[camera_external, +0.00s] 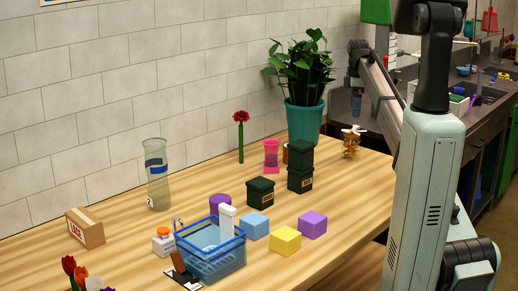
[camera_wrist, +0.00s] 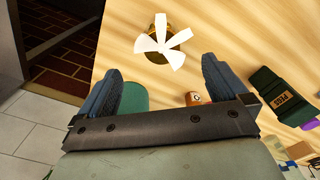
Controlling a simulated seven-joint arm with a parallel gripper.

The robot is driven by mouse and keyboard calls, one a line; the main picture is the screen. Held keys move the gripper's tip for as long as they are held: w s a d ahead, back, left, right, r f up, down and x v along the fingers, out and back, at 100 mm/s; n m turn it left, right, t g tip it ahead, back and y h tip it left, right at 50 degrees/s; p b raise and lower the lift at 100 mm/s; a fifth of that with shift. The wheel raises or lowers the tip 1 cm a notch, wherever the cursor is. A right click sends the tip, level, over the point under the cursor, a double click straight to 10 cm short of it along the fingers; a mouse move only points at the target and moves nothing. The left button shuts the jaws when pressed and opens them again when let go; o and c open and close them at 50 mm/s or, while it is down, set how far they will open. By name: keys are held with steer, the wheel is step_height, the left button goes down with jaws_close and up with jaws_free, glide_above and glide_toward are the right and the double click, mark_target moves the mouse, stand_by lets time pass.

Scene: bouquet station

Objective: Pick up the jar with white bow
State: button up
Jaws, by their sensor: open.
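The jar with white bow (camera_external: 351,143) is a small golden-brown jar standing near the right end of the wooden table. In the wrist view it shows from above (camera_wrist: 164,47), its white bow spread over most of the top. My gripper (camera_external: 356,104) hangs above the jar, apart from it. In the wrist view the two blue-grey fingers of my gripper (camera_wrist: 160,78) are wide apart, with nothing between them. The jar lies ahead of the fingertips, roughly centred between them.
A potted plant (camera_external: 305,120) stands close left of the jar. A blue basket (camera_external: 210,262) and coloured cubes are farther off. The table edge is near the jar.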

mark_target(354, 132)
steer(key=shift+s+f+n, duration=0.2)
steer(key=shift+f+n, duration=0.2)
steer(key=shift+n, duration=0.4)
step_height(354, 132, down, 7)
steer(key=shift+f, duration=0.15)
steer(key=shift+w+a+f, duration=0.1)
steer(key=shift+w+f, duration=0.05)
steer(key=shift+f, duration=1.3)
steer(key=shift+w+a+f, duration=0.1)
steer(key=shift+f, duration=1.35)
steer(key=shift+c, duration=0.4)
steer(key=shift+r, duration=0.1)
steer(key=c, duration=1.3)
steer(key=shift+o, duration=0.2)
